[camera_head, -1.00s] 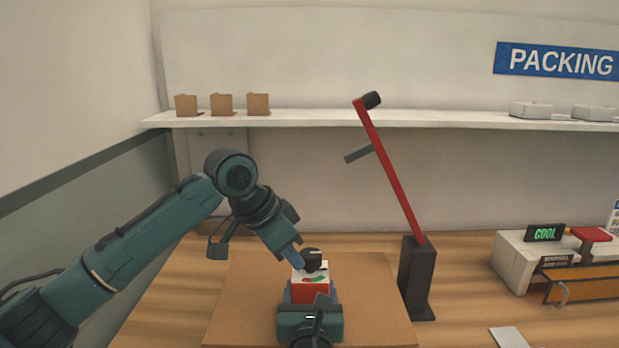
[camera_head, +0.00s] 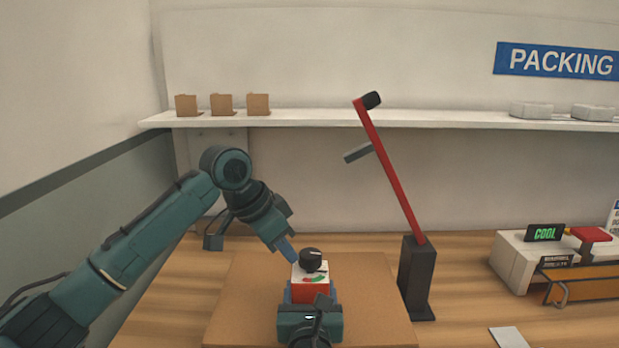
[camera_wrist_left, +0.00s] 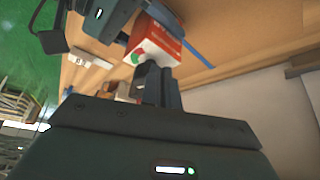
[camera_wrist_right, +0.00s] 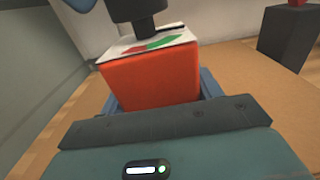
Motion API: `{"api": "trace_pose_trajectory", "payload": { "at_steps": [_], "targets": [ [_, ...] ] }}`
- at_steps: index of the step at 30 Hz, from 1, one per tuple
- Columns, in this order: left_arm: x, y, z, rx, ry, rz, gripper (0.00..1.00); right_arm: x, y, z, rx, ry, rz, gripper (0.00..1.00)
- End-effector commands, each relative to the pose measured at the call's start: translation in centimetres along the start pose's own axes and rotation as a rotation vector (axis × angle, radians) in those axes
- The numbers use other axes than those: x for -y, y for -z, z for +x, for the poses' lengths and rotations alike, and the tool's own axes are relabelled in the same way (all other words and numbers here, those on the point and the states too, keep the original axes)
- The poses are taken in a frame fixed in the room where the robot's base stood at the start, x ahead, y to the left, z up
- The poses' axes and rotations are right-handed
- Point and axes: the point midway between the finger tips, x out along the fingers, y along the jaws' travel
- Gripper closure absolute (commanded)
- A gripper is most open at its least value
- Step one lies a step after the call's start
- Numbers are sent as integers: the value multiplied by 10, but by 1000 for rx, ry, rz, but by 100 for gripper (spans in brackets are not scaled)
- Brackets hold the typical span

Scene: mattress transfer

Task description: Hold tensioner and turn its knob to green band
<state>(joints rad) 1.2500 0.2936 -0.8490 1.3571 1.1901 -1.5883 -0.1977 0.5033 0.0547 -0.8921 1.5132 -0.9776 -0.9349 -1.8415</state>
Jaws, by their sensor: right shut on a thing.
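The tensioner (camera_head: 309,292) is a red box with a white top face that carries red and green bands. A black knob (camera_head: 311,257) stands on it. My right gripper (camera_wrist_right: 160,100) is shut on the tensioner, with blue fingers on both sides of the box. My left gripper (camera_head: 291,256) is beside the knob, at its upper left, with its fingers close together and nothing visible between them. The tensioner also shows past these fingers in the left wrist view (camera_wrist_left: 152,45). Which band the knob points to is too small to tell.
A brown mat (camera_head: 240,310) lies under the tensioner on the wooden table. A black post with a red arm (camera_head: 390,175) stands to the right. A white machine with a COOL display (camera_head: 545,233) is farther right. A shelf (camera_head: 320,118) runs along the back wall.

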Motion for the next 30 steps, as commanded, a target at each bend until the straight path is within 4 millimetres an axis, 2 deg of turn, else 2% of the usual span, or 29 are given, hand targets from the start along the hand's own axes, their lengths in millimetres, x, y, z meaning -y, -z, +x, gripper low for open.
{"api": "trace_pose_trajectory", "payload": {
  "at_steps": [1, 13, 23, 30],
  "targets": [
    [1, 2, 0, -6, 3, -1, 100, -5, -5, -2, 11, -12, -1, 85],
    [1, 2, 0, -8, 4, 0, 100, -6, -5, -2, 12, -16, -1, 85],
    [4, -4, -5, -7, 4, 0, 100, -6, -5, -2, 11, -14, 0, 85],
    [4, 7, -26, -5, 4, 0, 100, -3, -4, -1, 9, -8, 0, 85]
  ]
}}
